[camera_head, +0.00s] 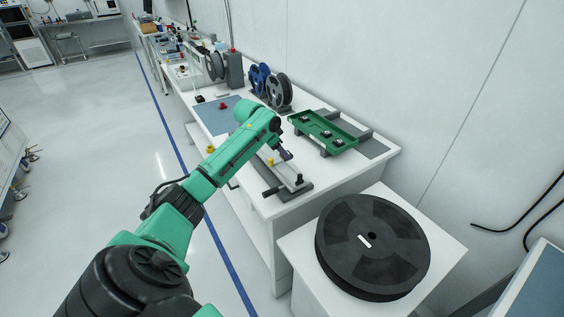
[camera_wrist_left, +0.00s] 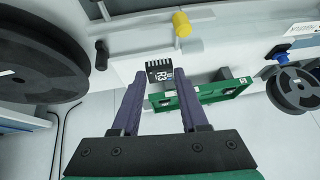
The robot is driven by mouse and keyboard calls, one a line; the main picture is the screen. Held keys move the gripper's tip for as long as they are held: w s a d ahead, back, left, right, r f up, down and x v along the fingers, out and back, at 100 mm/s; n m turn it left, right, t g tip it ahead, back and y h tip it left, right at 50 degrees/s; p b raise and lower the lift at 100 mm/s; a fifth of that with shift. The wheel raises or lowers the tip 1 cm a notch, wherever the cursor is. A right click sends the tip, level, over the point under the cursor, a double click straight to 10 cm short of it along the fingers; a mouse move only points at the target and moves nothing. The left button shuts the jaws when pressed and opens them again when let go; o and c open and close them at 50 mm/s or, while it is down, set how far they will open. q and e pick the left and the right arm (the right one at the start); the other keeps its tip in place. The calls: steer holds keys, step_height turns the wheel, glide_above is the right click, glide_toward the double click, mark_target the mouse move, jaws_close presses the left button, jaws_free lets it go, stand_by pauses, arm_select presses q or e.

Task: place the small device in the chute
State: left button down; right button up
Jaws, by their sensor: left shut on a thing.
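My left gripper (camera_head: 286,154) hangs over the right end of the bench, just above a pale test fixture (camera_head: 296,184) with black and yellow knobs. In the left wrist view its purple fingers (camera_wrist_left: 158,76) are shut on the small device (camera_wrist_left: 159,70), a dark flat piece with white markings and a row of contacts. The device is hidden in the head view. The fixture also shows in the left wrist view (camera_wrist_left: 138,62), behind the device, with its yellow knob (camera_wrist_left: 182,24). I cannot tell which part is the chute. My right gripper is not in view.
A green tray (camera_head: 345,148) with several small parts stands on rails to the right of the gripper. Blue and grey reels (camera_head: 278,90) stand behind, near a blue mat (camera_head: 215,118). A large black reel (camera_head: 340,235) lies on a white stand at front right.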

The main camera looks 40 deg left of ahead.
arm_select(q)
step_height(320, 180, down, 5)
steer(key=shift+d+f+p, duration=0.1)
steer(key=shift+f+p, duration=0.1)
steer(key=shift+p, duration=0.2)
steer(key=shift+f, duration=0.15)
steer(key=shift+c, duration=2.1)
jaws_free()
steer(key=b+v, duration=0.2)
steer(key=v, duration=1)
